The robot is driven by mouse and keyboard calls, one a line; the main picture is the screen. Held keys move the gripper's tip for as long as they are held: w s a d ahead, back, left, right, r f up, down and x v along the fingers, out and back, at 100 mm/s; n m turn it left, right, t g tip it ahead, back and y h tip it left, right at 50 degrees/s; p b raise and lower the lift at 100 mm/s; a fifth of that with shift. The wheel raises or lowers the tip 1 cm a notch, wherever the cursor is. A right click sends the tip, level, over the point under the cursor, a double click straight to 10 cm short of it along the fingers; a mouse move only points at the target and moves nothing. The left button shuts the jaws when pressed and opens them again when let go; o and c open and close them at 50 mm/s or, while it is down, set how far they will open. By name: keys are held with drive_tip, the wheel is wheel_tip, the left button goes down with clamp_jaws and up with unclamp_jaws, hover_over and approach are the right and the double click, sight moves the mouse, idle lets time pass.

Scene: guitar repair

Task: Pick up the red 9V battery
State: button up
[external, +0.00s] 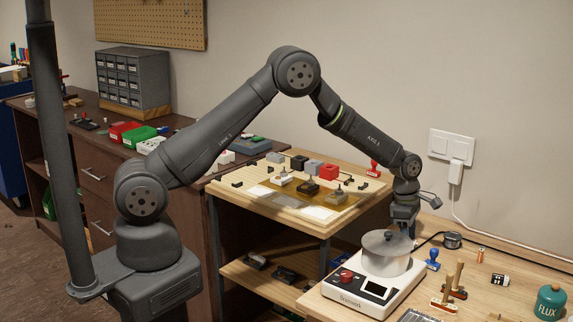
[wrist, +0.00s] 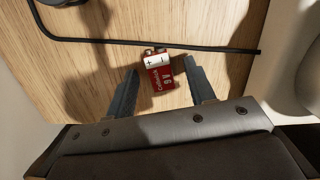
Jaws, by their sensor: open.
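The red 9V battery (wrist: 160,71) has a white band with plus and minus marks and lies on the wooden bench in the wrist view. My gripper (wrist: 161,67) is open, with one finger to the left of the battery and one to the right. Small gaps show on both sides, and how far the fingertips are above the bench is hard to tell.
A black cable (wrist: 150,43) runs just beyond the battery. A blue stamp (external: 433,260), a black-and-white battery (external: 500,280) and a green flux jar (external: 550,302) stand on the bench.

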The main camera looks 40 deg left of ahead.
drive_tip(key=c, duration=1.1)
drive_tip(key=shift+o, duration=0.2)
